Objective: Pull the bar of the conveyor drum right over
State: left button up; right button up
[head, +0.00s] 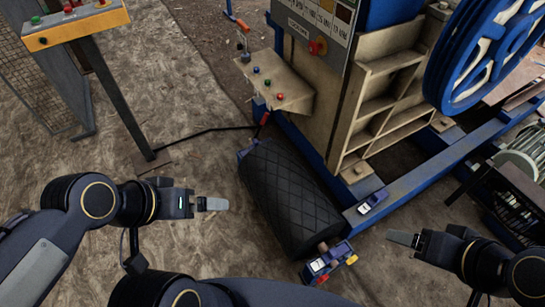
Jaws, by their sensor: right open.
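The conveyor drum (290,197) is a black roller with a diamond pattern, lying at a slant in front of the machine. A short red-tipped bar (263,120) stands near its far end; I cannot tell whether it is the drum's bar. A blue bracket with red and yellow parts (328,264) holds the near end. My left gripper (212,204) is left of the drum, apart from it, seen edge-on, so its opening is unclear. My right gripper (402,239) is open and empty, to the right of the drum's near end and apart from it.
The crusher body (345,110) on its blue frame (430,165) stands behind and right of the drum. A blue flywheel (485,50) is at upper right. A yellow button panel (75,24) on a post stands at upper left. The ground left of the drum is mostly clear.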

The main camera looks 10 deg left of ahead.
aim_at(303, 220)
jog(key=z, duration=0.35)
jog(key=i+j+z, duration=0.1)
jog(key=j+z, duration=0.35)
jog(key=j, duration=0.25)
jog(key=j+z, duration=0.45)
jog(key=j, duration=1.25)
jog(key=k+j+z, duration=0.15)
jog(key=j, duration=0.85)
